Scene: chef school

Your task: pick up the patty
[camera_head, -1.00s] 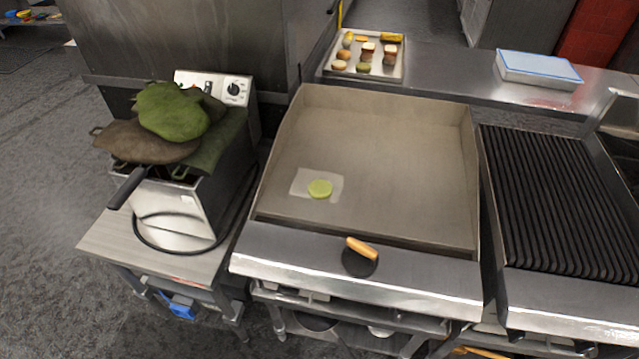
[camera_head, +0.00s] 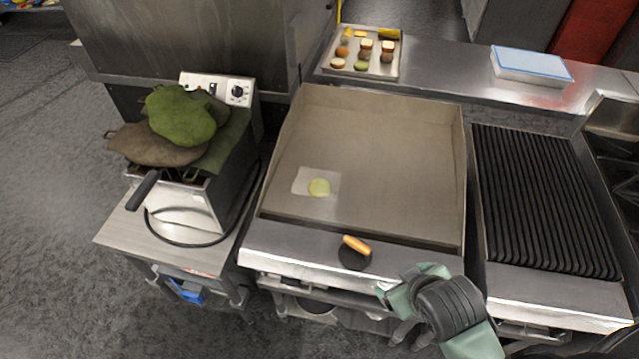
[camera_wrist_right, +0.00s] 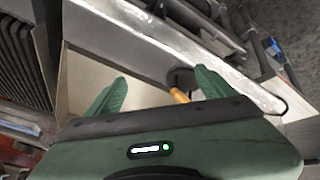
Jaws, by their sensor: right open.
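A round yellow-green piece (camera_head: 319,187), which may be the patty, lies on a pale square sheet (camera_head: 302,179) on the griddle (camera_head: 390,150). My right gripper (camera_head: 412,282) is at the front right of the griddle, below its front ledge in the picture, apart from the round piece. In the right wrist view my gripper (camera_wrist_right: 160,88) is open with nothing between its fingers. The round piece cannot be made out in that view. My left gripper is not in view.
A black disc (camera_head: 354,259) with an orange-brown handle (camera_head: 356,245) rests on the griddle's front ledge. A tray (camera_head: 343,66) of small food pieces and a blue-topped box (camera_head: 530,66) stand behind. A ribbed grill (camera_head: 540,200) is right; a fryer (camera_head: 185,210) with green cloth-like items (camera_head: 181,115) is left.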

